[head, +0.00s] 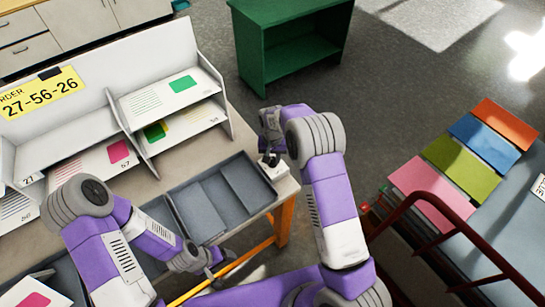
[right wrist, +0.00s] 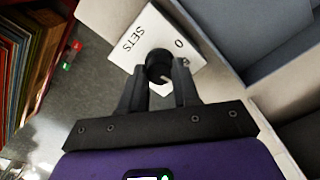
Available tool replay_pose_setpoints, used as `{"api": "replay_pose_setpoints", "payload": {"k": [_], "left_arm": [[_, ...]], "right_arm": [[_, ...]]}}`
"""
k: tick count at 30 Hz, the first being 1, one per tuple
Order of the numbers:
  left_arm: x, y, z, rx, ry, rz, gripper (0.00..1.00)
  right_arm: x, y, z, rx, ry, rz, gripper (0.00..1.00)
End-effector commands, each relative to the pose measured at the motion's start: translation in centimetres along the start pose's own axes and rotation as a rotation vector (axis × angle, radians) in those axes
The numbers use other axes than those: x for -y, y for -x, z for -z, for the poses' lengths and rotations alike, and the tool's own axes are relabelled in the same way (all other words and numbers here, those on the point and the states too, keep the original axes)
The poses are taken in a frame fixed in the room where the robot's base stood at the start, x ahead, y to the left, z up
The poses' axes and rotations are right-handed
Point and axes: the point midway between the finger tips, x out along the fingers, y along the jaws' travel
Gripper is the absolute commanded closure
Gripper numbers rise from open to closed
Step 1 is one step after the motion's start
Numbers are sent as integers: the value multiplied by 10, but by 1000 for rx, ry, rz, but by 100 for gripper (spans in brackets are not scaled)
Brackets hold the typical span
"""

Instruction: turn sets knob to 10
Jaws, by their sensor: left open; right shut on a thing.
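The sets knob (right wrist: 158,60) is a small black round knob on a white box marked "SETS" (right wrist: 128,38), with a "0" visible beside it. In the head view the white box (head: 280,171) sits at the table's right corner. My right gripper (right wrist: 158,74) points down over the box with its fingers closed around the knob; it also shows in the head view (head: 270,158). A light pointer mark shows on the knob, but the full scale is hidden. My left gripper (head: 207,268) is open and empty near the table's front edge, away from the knob.
A grey divided tray (head: 240,180) lies just left of the box. A green shelf (head: 290,50) stands beyond, and a cart with coloured stacks (head: 460,165) is at right.

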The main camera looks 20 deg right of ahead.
Motion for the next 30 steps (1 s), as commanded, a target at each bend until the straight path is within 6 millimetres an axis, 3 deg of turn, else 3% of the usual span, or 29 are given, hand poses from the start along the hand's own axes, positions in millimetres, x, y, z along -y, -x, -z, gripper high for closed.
{"api": "replay_pose_setpoints", "payload": {"k": [10,25,26,30], "left_arm": [[0,0,0,0,0,0,23],[0,1,0,0,0,0,23],[0,1,0,0,0,0,23],[0,1,0,0,0,0,23]], "right_arm": [[0,1,0,-1,-131,1,99],[0,1,0,-2,-149,1,99],[0,1,0,-2,-149,1,66],[0,0,0,-1,-148,1,44]]}}
